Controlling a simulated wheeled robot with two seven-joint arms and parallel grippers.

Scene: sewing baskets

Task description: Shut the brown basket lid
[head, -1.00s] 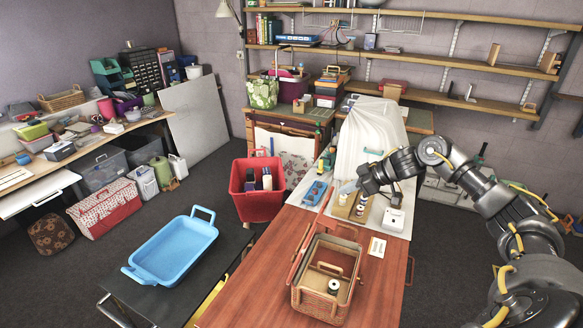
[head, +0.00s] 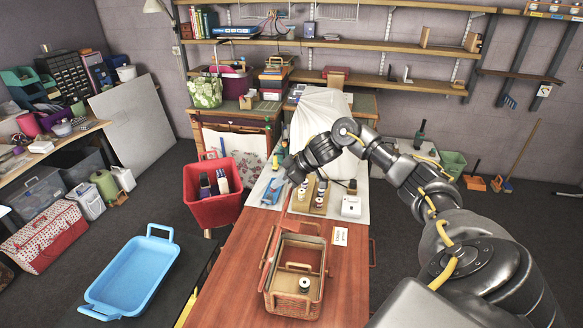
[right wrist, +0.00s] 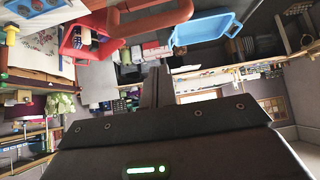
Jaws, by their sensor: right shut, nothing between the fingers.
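The brown basket (head: 292,304) stands on the reddish wooden table and is open at the top. My right gripper (head: 287,178) is above the table, beyond the basket near the lid's far end. In the right wrist view its fingers (right wrist: 156,88) are together with nothing between them. A reddish-brown bar (right wrist: 150,20) close to them looks like part of the lid. My left gripper is not in view.
The table (head: 236,285) has a label card (head: 340,236) right of the basket. Beyond it are a board with jars (head: 318,197), a white box (head: 351,206) and a blue tool (head: 271,192). A red bin (head: 212,208) and a blue tray (head: 130,277) lie left.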

